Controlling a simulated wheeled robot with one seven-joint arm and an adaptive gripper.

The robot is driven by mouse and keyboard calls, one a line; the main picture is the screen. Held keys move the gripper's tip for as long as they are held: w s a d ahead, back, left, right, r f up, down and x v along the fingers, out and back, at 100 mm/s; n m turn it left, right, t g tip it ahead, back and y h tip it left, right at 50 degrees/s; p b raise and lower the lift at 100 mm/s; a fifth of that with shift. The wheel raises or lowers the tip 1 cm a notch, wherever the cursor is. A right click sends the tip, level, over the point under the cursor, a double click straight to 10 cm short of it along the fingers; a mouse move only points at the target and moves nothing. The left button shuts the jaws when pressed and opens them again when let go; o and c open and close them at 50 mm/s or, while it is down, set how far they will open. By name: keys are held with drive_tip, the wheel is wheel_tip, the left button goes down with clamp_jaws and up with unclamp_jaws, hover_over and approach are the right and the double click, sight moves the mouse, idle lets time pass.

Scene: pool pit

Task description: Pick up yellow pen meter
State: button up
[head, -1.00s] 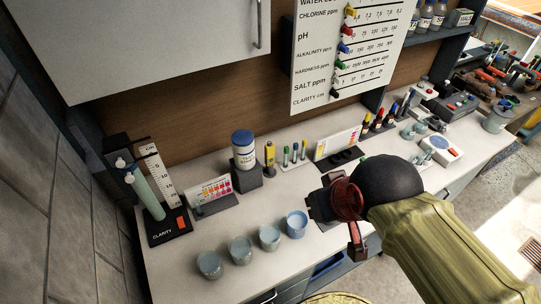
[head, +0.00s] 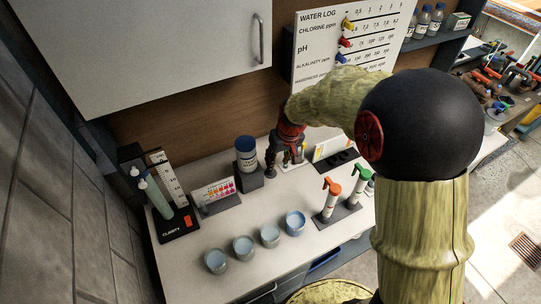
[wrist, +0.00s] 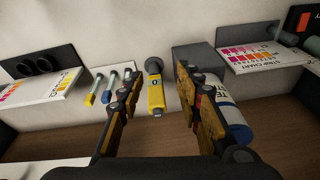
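In the head view my gripper (head: 286,162) hangs over the back of the counter, right of the blue-capped bottle.
The blue-capped bottle (wrist: 229,112) on a grey block is close beside my right-hand finger in the wrist view. Small capped vials (wrist: 108,86) are on the other side. Several cups (head: 243,247) and orange- and green-topped dispensers (head: 330,197) stand toward the front.

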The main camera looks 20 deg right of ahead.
drive_tip(key=w+r+t, duration=0.2)
drive_tip(key=w, duration=0.4)
drive_tip(key=shift+n, duration=0.7)
drive_tip(key=x, duration=0.7)
drive_tip(key=shift+d+f+b, duration=0.15)
drive_tip(key=shift+f+b, duration=0.1)
drive_tip(key=shift+b, duration=0.1)
drive_tip(key=x, duration=0.4)
drive_tip(key=shift+w, duration=0.15)
drive_tip(key=shift+c, duration=1.2)
clamp_jaws()
